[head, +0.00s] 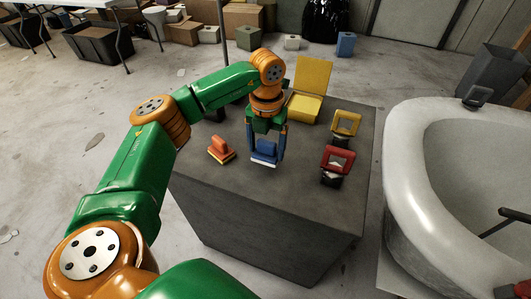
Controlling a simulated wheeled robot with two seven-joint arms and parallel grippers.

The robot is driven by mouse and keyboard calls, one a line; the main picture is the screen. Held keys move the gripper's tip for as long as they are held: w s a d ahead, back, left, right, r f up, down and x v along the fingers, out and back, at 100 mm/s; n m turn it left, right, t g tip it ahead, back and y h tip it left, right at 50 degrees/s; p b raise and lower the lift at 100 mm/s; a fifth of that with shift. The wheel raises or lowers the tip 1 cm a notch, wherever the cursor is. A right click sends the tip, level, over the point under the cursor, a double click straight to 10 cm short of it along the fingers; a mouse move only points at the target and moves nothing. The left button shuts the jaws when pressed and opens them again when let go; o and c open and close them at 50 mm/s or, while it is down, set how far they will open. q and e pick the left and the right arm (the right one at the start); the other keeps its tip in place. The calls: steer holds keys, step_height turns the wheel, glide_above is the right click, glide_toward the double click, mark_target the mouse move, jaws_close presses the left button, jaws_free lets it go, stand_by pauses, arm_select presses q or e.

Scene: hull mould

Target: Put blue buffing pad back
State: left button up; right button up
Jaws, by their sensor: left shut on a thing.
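My left gripper (267,152) points down over the grey block table and is shut on the blue buffing pad (264,155). The pad is blue with a pale underside and sits upright between the fingers. It is at or just above the table top; I cannot tell if it touches. An orange pad (221,151) of similar shape stands on the table to its left. My right gripper is not in view.
The grey table (280,215) also bears an open yellow box (307,106) at the back, and a yellow-framed item (346,124) and a red-framed item (338,160) on the right. The white hull mould (405,190) stands close at right, with a small dark item (477,96) on its rim.

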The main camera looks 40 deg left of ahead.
mark_target(266, 153)
arm_select(q)
steer(key=shift+a+f, duration=0.1)
steer(key=shift+f, duration=1.65)
steer(key=o, duration=1)
step_height(266, 153, up, 12)
steer(key=shift+r+p, duration=0.25)
steer(key=shift+p, duration=0.15)
